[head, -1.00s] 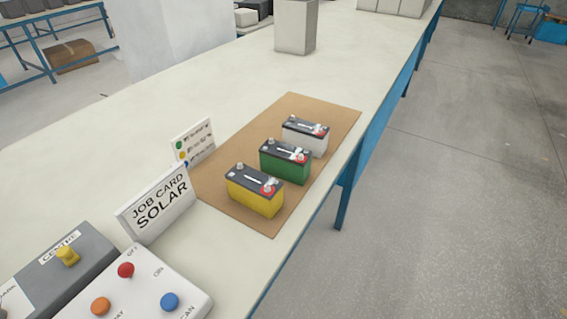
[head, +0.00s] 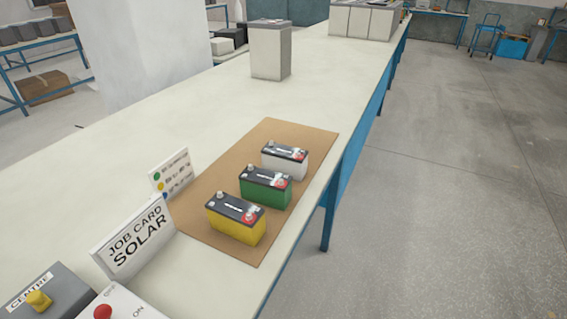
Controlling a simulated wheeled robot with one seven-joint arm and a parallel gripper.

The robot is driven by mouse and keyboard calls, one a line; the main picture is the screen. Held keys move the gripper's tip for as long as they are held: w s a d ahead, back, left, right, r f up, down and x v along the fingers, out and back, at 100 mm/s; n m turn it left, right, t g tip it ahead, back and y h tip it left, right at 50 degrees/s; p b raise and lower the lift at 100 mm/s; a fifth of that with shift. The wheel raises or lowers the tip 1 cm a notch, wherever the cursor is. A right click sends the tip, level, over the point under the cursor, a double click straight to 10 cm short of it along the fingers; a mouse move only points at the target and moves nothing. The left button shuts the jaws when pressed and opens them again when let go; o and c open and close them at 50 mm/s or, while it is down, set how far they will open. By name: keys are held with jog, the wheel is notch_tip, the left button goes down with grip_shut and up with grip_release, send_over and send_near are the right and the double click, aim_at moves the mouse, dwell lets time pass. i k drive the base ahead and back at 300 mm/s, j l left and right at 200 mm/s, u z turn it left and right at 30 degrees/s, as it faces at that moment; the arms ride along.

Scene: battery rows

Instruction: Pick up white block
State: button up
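The white block (head: 284,161) is a battery with a white body and a dark top with terminals, one of them red. It stands upright at the far end of a row on a brown mat (head: 200,231) on the bench. A green battery (head: 265,187) stands just nearer than it, and a yellow battery (head: 235,219) is nearest in the row. Part of the white block's lower side is hidden behind the green one. My gripper is not in view.
A job card reading SOLAR (head: 132,240) and a small card with coloured dots (head: 172,171) stand left of the mat. Control boxes (head: 50,296) sit at the near left. A grey-white box (head: 270,50) stands farther back. The bench (head: 130,135) is otherwise clear here; open floor (head: 450,200) lies right.

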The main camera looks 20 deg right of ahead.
aim_at(284, 158)
jog(key=i+l+u, duration=0.1)
jog(key=u, duration=0.75)
jog(key=l+u, duration=0.5)
jog(key=l, duration=0.5)
jog(key=k+l+u, duration=0.1)
jog(key=l+u, duration=0.4)
jog(key=l, duration=0.45)
jog(key=k+l, duration=0.1)
jog(key=l, duration=0.45)
jog(key=k+l, duration=0.1)
jog(key=l, duration=0.45)
jog(key=k+l, duration=0.1)
jog(key=l, duration=0.45)
jog(key=k+l+u, duration=0.1)
jog(key=l, duration=0.4)
